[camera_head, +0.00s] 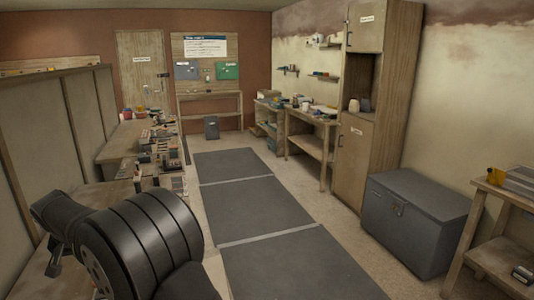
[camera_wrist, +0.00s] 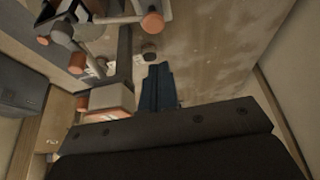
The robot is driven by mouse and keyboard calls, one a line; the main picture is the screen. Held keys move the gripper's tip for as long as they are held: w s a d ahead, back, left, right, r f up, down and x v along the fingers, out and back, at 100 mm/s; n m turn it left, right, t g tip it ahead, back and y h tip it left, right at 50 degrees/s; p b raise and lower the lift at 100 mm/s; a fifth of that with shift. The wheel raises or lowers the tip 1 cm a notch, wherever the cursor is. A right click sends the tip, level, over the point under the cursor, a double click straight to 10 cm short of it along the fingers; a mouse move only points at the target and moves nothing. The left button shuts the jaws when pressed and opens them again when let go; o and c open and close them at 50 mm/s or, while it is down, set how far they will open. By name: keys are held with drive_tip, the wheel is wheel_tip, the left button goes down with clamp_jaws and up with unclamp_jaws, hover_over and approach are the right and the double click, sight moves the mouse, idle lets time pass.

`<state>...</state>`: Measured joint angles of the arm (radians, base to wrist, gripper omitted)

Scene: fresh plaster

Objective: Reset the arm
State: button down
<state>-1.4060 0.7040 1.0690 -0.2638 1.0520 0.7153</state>
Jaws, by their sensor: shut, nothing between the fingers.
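My gripper (camera_wrist: 157,68) shows in the wrist view as narrow dark blue-black fingers close together, rising from a broad dark bar along the bottom. It is shut, with nothing seen between the fingers. In the head view, a thick black ribbed part of my arm fills the lower left; the gripper itself does not show there.
A workbench (camera_head: 118,146) with tools and small items runs along the left wall. Dark floor mats (camera_head: 243,205) cover a clear aisle. A grey chest (camera_head: 416,222), tall wooden cabinet (camera_head: 350,170) and bench (camera_head: 318,123) line the right. A bin (camera_head: 211,128) stands at the back.

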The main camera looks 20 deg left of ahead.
drive_tip(key=shift+r, duration=0.45)
drive_tip(key=shift+f, duration=0.1)
drive_tip(key=shift+f, duration=3.4)
drive_tip(key=c, duration=2.1)
unclamp_jaws()
